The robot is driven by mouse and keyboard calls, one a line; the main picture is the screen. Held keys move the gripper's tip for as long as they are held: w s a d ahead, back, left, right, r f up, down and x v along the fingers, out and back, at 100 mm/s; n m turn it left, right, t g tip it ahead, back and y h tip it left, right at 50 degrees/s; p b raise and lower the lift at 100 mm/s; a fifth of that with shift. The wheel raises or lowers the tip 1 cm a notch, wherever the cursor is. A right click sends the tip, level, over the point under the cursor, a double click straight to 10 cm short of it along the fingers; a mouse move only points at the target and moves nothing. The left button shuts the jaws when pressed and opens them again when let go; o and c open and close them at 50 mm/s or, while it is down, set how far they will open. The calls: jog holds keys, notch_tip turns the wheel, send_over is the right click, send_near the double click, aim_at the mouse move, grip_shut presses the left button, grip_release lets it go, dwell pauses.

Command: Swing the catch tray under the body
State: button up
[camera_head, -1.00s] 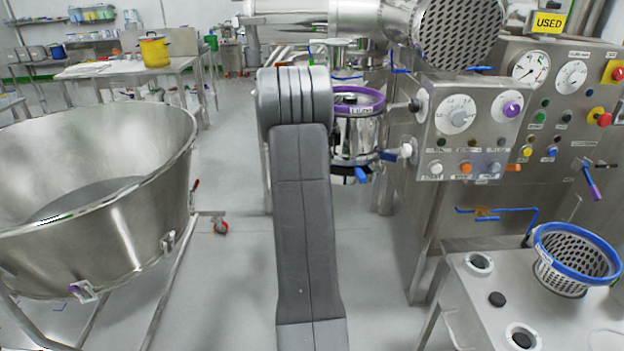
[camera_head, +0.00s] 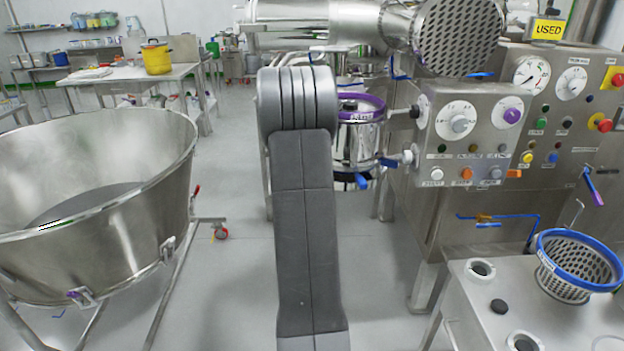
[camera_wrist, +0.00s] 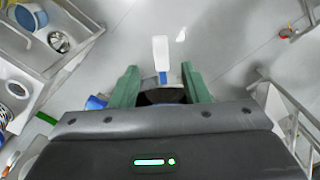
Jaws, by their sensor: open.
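My gripper (camera_wrist: 160,69) shows in the wrist view with its two green fingers apart. A narrow white piece (camera_wrist: 161,48) with a blue end (camera_wrist: 163,78) shows between and beyond the fingers; I cannot tell whether it is touched or which part it is. I cannot pick out the catch tray for certain. In the head view, my grey arm hides my gripper and part of the machine. A steel cylinder with a purple rim (camera_head: 358,106) and a blue lever (camera_head: 361,181) sits just right of the arm, below the steel body with a perforated round face (camera_head: 458,36).
A large steel bowl (camera_head: 150,165) on a wheeled frame stands at the left. A control panel (camera_head: 470,130) with dials is at the right. A blue-rimmed perforated basket (camera_head: 580,262) rests on a steel bench (camera_head: 470,310). Grey floor is clear between bowl and machine.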

notch_tip(320, 180, up, 6)
dwell(0.5)
notch_tip(320, 180, down, 14)
jog(key=shift+r, duration=0.1)
jog(key=shift+s+d, duration=0.1)
jog(key=shift+s, duration=0.05)
dwell(0.3)
